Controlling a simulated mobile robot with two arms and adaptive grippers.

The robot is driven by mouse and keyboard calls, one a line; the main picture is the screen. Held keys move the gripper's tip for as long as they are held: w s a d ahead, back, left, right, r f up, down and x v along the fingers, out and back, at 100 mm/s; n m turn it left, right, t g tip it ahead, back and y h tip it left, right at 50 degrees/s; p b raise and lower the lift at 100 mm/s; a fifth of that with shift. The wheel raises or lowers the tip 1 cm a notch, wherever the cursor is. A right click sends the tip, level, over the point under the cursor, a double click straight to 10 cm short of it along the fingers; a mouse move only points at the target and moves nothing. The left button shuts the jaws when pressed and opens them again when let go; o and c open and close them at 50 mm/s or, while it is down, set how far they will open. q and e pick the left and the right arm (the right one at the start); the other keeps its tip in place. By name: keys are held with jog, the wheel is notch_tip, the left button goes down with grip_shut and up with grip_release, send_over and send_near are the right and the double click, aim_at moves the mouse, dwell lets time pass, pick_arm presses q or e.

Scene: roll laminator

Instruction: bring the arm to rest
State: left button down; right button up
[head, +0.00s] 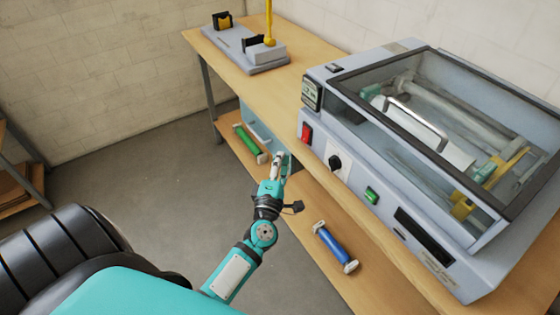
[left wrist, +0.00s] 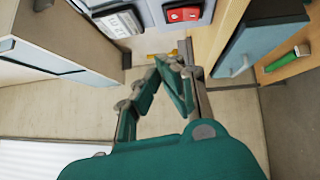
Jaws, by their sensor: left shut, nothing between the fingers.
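My left gripper (head: 281,163) is shut and empty. In the head view it is in front of the table's front edge, left of the laminator, above the lower shelf. Its closed fingers also show in the left wrist view (left wrist: 174,66), with no object between them. The grey roll laminator (head: 347,179) stands on the table with its clear lid (head: 455,110) down. The red switch (head: 306,133) is on its front, also seen in the left wrist view (left wrist: 184,14). My right gripper is not in view.
A green roller (head: 248,143) and a blue roller (head: 335,247) lie on the lower shelf (head: 305,215). A grey stand with a yellow post (head: 269,20) is at the table's far end. A wooden rack (head: 18,165) is at the left. The floor (head: 140,185) between is clear.

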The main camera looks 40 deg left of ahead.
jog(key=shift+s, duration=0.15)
pick_arm(q)
jog(key=s+d+f+m+g+h+b, duration=0.1)
jog(key=s+d+f+m+g+h, duration=0.25)
jog(key=f, duration=0.75)
jog(key=s+d+f+m+g+h, duration=0.1)
jog(key=s+d+f+m+h, duration=0.2)
jog(key=f+m, duration=0.6)
jog(key=s+d+f+m+g+h+b, duration=0.1)
jog(key=s+d+f+m+g, duration=0.2)
jog(key=f, duration=1)
jog(key=s+d+f+m+g, duration=0.2)
jog(key=s+f+m+g, duration=0.25)
jog(key=s+f, duration=0.95)
jog(key=s+a+f+m+g, duration=0.1)
jog(key=s+f+m+g, duration=0.1)
jog(key=s, duration=0.8)
jog(key=s+a+f+m+g, duration=0.1)
jog(key=s+f+m+g, duration=0.1)
jog(key=s, duration=0.8)
jog(key=shift+s+a+f+m+g+b, duration=0.35)
jog(key=shift+f+m, duration=0.55)
jog(key=shift+m, duration=0.3)
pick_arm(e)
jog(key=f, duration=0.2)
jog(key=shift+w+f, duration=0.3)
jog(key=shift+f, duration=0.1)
